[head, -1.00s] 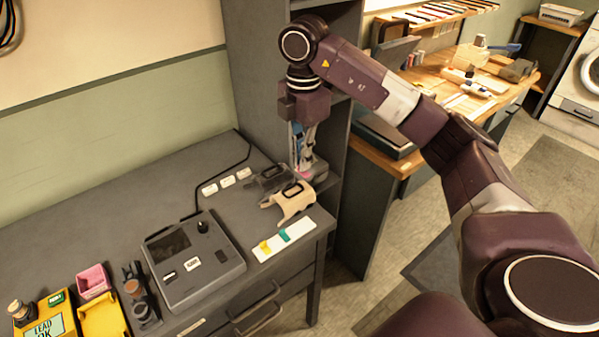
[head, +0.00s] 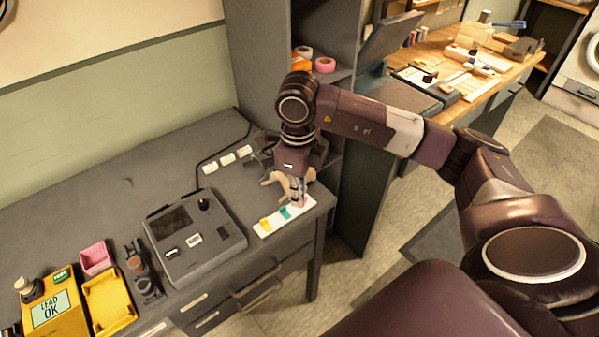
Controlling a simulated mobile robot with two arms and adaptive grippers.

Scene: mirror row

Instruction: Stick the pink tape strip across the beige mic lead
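My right gripper (head: 299,203) points down over the right end of the white card (head: 263,229). A small patch of pink, which looks like the pink tape strip (head: 304,200), shows at its fingertips. The fingers look closed on it, though they are small in view. A yellow strip and a teal strip (head: 285,212) lie on the card. A beige piece (head: 272,179) lies just behind the gripper, partly hidden by it; I cannot make out a beige mic lead clearly. My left gripper is out of view.
A grey console (head: 215,258) stands left of the card. Further left are a pink box (head: 95,257), a yellow tray (head: 108,303) and a yellow "LEAD OK" box (head: 55,313). White labels (head: 227,160) lie behind. A shelf with tape rolls (head: 325,65) rises behind my arm.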

